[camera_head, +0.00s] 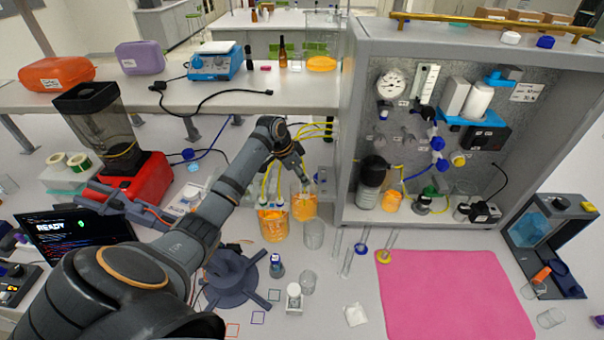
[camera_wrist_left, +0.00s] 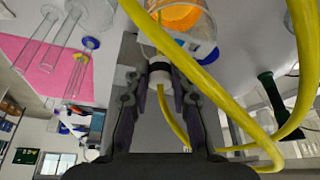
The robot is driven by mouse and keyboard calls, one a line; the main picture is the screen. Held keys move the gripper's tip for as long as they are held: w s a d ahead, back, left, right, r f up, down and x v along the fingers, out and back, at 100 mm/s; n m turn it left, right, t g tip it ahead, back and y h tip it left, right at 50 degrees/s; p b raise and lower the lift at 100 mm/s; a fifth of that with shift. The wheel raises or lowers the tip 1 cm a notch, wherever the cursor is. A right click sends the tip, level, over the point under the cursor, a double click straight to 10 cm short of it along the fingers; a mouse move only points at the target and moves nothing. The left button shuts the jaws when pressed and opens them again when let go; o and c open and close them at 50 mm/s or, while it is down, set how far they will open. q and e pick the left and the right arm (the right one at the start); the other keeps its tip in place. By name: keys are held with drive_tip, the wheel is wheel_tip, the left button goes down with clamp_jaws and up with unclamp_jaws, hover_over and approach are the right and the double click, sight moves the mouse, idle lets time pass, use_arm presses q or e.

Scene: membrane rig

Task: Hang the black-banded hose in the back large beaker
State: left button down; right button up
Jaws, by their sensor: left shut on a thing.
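Two large beakers with orange liquid stand side by side in the head view: the back large beaker (camera_head: 304,207) at right and the front one (camera_head: 273,229) at left. My left gripper (camera_head: 300,178) is over the back beaker's mouth. In the left wrist view my left gripper (camera_wrist_left: 160,88) is shut on a pale sleeve (camera_wrist_left: 160,72) that appears to belong to a yellow hose (camera_wrist_left: 172,118). A beaker with orange liquid (camera_wrist_left: 178,17) lies just beyond the fingertips. Yellow hoses (camera_head: 318,131) run to the cabinet's left side. I cannot make out a black band. My right gripper is out of view.
The grey rig cabinet (camera_head: 350,120) stands close at the right. An empty beaker (camera_head: 313,236), a small bottle (camera_head: 276,266) and glass tubes stand in front. A red-based machine (camera_head: 140,185) is at left. The pink mat (camera_head: 450,290) is clear.

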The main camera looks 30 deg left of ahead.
sight(304, 188)
use_arm(q)
drive_tip(key=shift+f+b, duration=1.05)
drive_tip(key=shift+f, duration=0.4)
drive_tip(key=shift+f+b, duration=0.5)
drive_tip(key=shift+b, duration=0.1)
drive_tip(key=shift+f, duration=0.2)
drive_tip(key=c, duration=1.1)
unclamp_jaws()
drive_tip(key=v, duration=1.2)
